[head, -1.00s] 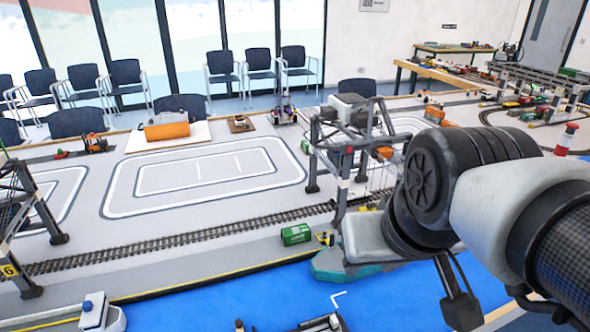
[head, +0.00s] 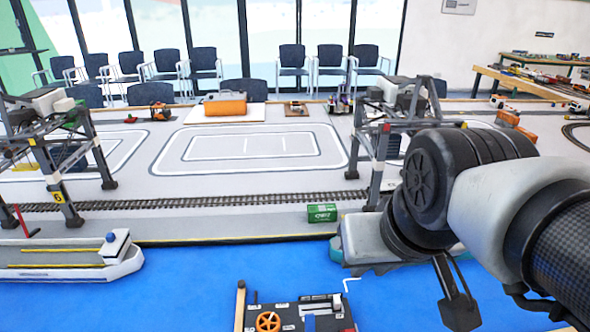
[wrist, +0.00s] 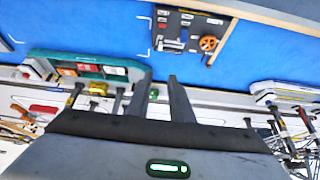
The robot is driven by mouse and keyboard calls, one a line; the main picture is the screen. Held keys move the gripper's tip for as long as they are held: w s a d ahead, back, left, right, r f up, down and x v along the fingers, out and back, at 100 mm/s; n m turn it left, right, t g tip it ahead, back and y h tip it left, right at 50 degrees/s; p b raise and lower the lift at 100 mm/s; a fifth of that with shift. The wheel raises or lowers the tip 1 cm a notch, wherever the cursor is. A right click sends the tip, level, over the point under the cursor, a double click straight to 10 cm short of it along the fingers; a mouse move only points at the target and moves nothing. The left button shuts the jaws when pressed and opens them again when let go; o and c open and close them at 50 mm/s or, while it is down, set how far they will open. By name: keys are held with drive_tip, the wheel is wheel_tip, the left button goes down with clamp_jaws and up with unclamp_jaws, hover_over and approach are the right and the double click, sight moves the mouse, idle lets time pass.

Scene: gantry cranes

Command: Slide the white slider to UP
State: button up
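A dark control panel (head: 290,318) with an orange handwheel (head: 268,322) and light fittings shows at the bottom of the head view, cut off by the frame edge. The panel (wrist: 168,42) shows whole at the top of the wrist view, with its handwheel (wrist: 208,43) at right. Several small light or grey controls are on it, but I cannot tell which is the white slider or read an UP mark. My gripper (wrist: 159,76) is open and empty, its two dark fingers apart, well away from the panel. In the head view it hangs at the right.
The panel lies on a blue surface (head: 200,290). A white model ship (head: 70,262) is at left, and gantry cranes (head: 62,150) stand on the grey table behind. A green container (head: 322,213) is beside the rail track (head: 230,202). The blue area left of the panel is clear.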

drive_tip(key=shift+w+f+m+g, duration=0.25)
drive_tip(key=shift+w+m+g, duration=0.05)
drive_tip(key=shift+w+m, duration=0.1)
drive_tip(key=c, duration=0.3)
drive_tip(key=w+d+f+m+g, duration=0.1)
drive_tip(key=w+f+m, duration=0.1)
drive_tip(key=w+d+f+m+g+y, duration=0.1)
drive_tip(key=w+m, duration=0.1)
drive_tip(key=m, duration=0.1)
drive_tip(key=w+d+f+m+g+y+b, duration=0.1)
drive_tip(key=w+d+f+m, duration=0.1)
drive_tip(key=w+m, duration=0.1)
drive_tip(key=shift+f, duration=0.3)
clamp_jaws()
drive_tip(key=w+d+f+m+g+y, duration=0.2)
drive_tip(key=w+d+f+m, duration=0.3)
drive_tip(key=d+f+m, duration=0.3)
drive_tip(key=m+b, duration=0.1)
drive_tip(key=b, duration=0.3)
approach(349, 306)
drive_tip(key=f, duration=0.4)
drive_tip(key=shift+s+d+f, duration=0.1)
drive_tip(key=shift+d+f, duration=0.15)
drive_tip(key=shift+f, duration=0.15)
drive_tip(key=a, duration=0.2)
drive_tip(key=shift+a+r, duration=0.3)
drive_tip(key=shift+a, duration=0.65)
